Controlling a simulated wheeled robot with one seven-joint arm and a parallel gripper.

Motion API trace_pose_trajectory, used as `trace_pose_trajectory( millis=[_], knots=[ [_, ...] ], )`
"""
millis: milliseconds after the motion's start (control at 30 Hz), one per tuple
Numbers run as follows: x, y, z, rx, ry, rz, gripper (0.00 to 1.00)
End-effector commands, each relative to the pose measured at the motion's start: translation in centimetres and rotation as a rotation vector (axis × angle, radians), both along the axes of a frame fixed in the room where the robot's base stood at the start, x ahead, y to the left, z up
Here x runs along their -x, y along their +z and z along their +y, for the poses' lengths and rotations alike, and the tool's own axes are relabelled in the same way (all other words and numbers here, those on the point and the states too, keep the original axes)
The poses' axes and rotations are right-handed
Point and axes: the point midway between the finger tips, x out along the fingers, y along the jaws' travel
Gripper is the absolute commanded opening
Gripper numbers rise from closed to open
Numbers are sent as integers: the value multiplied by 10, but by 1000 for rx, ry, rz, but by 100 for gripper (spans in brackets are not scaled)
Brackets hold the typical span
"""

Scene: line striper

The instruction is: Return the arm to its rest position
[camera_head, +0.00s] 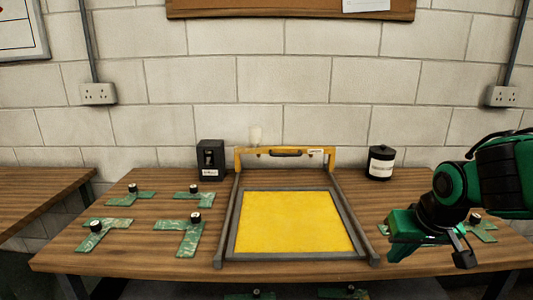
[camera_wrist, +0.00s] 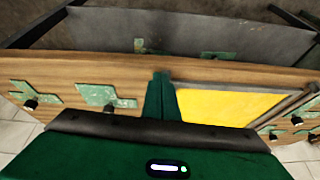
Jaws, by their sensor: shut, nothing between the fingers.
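My arm (camera_head: 490,185), green and black, reaches in from the right edge in the head view, over the right end of the wooden table. Its fingertips are hard to make out there. In the wrist view my gripper (camera_wrist: 161,76) shows two green fingers pressed together with nothing between them. They stand out in front of the table and the yellow panel in that view; I cannot tell their height above the table.
A yellow panel (camera_head: 295,222) in a grey frame with a yellow crossbar (camera_head: 285,152) fills the table's middle. Several green L-shaped pieces (camera_head: 188,241) with black knobs lie on both sides. A black box (camera_head: 210,158) and black jar (camera_head: 381,162) stand at the back.

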Motion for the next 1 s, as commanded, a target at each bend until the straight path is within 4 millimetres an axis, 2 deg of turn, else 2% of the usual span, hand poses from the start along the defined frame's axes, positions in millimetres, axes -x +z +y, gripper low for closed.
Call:
trace_pose_trajectory(
  millis=[133, 433, 567, 700, 833, 900, 1000],
  knots=[
    [22, 2, -6, 50, 59, 32, 0],
    [72, -8, -63, 28, -137, 168, 0],
    [104, -11, -86, 4, -240, 242, 0],
    [145, -15, -105, -38, -362, 331, 0],
    [176, -17, -114, -77, -449, 398, 0],
    [184, -17, -116, -90, -471, 416, 0],
    [185, -17, -116, -91, -475, 418, 0]
  ],
)
